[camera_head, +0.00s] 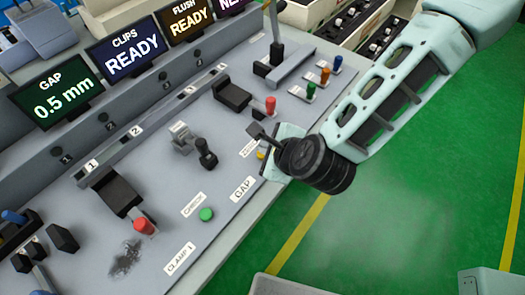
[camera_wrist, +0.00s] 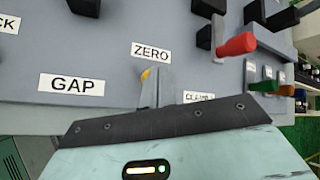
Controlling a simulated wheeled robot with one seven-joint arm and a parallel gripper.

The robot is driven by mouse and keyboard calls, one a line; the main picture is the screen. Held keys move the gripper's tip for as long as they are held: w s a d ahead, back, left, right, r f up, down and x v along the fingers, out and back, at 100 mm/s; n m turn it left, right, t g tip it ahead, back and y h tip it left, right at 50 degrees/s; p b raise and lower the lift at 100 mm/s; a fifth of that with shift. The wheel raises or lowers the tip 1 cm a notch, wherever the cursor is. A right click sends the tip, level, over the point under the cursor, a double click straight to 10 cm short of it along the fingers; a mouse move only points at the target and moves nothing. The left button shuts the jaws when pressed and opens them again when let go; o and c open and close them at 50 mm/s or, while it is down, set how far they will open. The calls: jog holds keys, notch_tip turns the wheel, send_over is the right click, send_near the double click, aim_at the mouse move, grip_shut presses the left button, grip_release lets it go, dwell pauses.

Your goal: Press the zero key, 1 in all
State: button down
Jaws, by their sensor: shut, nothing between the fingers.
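The zero key is a small yellow button (camera_wrist: 145,76) just below the ZERO label (camera_wrist: 151,51) in the wrist view. My gripper (camera_wrist: 158,86) is shut and empty, its fingertips right beside the key and partly covering it. Whether they touch it cannot be told. In the head view a bit of the yellow key (camera_head: 262,153) shows at the left edge of my gripper, which hides the rest. The GAP screen (camera_head: 55,96) reads 0.5 mm.
A red-handled clamp lever (camera_wrist: 236,46) stands close to the right of my fingers in the wrist view. A green button (camera_head: 206,214) and another red-handled clamp (camera_head: 143,226) are nearer the panel's front left. Green, orange and blue knobs (camera_head: 325,75) stand farther back. Open floor lies right.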

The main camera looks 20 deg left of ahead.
jog(key=shift+f+b, duration=0.4)
jog(key=shift+f, duration=0.1)
dwell(0.5)
jog(key=shift+r, duration=0.1)
jog(key=shift+r+p, duration=0.7)
jog(key=shift+r, duration=0.15)
jog(key=shift+r+p, duration=1.95)
jog(key=shift+r, duration=0.5)
jog(key=shift+r, duration=0.1)
